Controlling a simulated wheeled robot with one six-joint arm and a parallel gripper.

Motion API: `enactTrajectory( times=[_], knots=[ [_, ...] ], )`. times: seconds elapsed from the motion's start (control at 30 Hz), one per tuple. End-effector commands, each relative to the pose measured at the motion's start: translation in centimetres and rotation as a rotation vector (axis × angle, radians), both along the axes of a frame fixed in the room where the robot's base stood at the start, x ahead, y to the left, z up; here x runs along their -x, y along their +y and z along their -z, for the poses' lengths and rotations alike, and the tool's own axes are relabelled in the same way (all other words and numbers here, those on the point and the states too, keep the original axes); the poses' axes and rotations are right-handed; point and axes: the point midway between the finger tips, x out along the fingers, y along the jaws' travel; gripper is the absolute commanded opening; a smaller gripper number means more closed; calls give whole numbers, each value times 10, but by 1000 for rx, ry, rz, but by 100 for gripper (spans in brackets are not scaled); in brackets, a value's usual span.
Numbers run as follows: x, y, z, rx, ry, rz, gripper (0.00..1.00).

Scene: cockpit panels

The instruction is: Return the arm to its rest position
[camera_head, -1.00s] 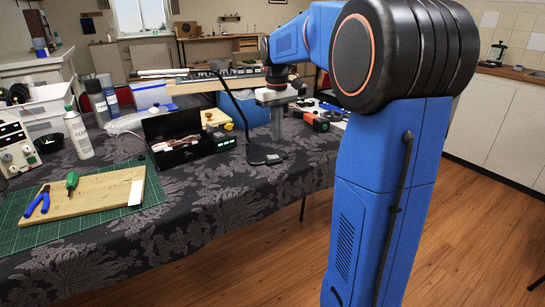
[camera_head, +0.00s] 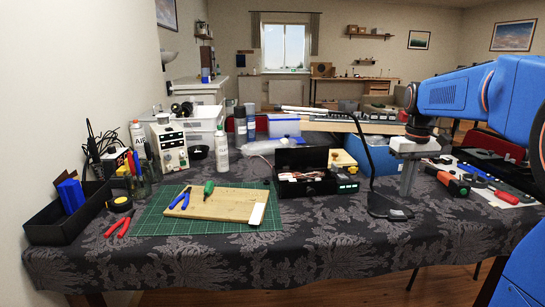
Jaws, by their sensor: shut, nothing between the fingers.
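My blue arm (camera_head: 452,92) enters from the right edge of the head view and reaches left above the right part of the table. Its wrist points down. My gripper (camera_head: 408,180) hangs below it, grey, with narrow fingers pointing down close together, shut and empty. Whether the fingertips touch the tabletop cannot be told.
The table (camera_head: 330,230) has a dark patterned cloth. A wooden board (camera_head: 225,205) with pliers and a green screwdriver lies on a green mat. A black box (camera_head: 310,172), a black stand (camera_head: 388,207), a blue bin (camera_head: 375,155) and an orange-black tool (camera_head: 446,182) lie near my gripper.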

Motion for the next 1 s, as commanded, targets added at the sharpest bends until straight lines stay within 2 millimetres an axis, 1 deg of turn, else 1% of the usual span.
enactTrajectory(
  times=[0.03,0.17,0.3,0.47,0.67,0.9,1.0],
  knots=[
    [13,10,-2,5,-17,-3,0],
    [46,34,0,13,-59,0,0],
    [82,57,6,19,-106,4,0],
    [123,80,17,21,-160,8,0],
    [174,104,39,19,-227,12,0],
    [231,125,75,7,-308,18,0],
    [251,131,91,0,-337,19,0]
  ],
)
